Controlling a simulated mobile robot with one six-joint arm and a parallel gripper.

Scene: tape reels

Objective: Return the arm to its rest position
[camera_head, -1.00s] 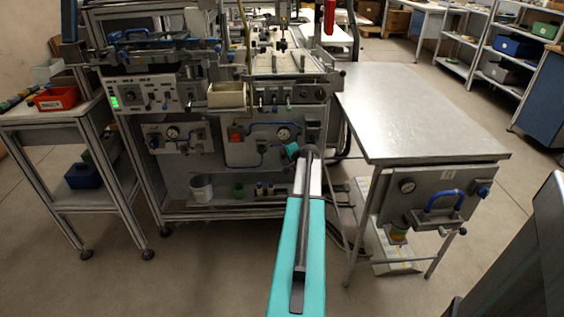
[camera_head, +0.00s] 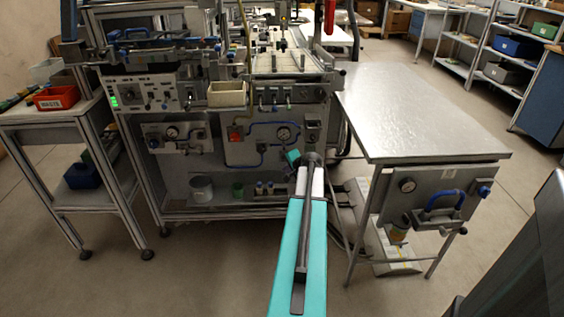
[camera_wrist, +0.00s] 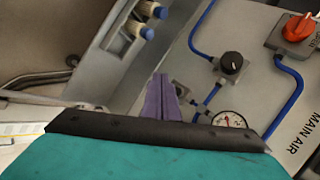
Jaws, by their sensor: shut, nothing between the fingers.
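My arm, with its long teal link, reaches up from the bottom centre of the head view. Its far end is in front of the machine's lower panel (camera_head: 225,140). My gripper's fingers show as a narrow purple pair (camera_wrist: 162,98) in the wrist view, shut together with nothing held. In the head view the fingers cannot be made out; only a small teal part of the wrist shows beside the arm's end. In the wrist view a pressure gauge (camera_wrist: 228,121) and a black knob (camera_wrist: 231,63) lie beyond the fingers.
A bare metal table (camera_head: 425,110) stands to the right. A side stand with a red bin (camera_head: 56,97) is at the left. A cream bin (camera_head: 226,94) sits on the machine front, with a white bucket (camera_head: 201,187) on its lower shelf. Open floor lies in front.

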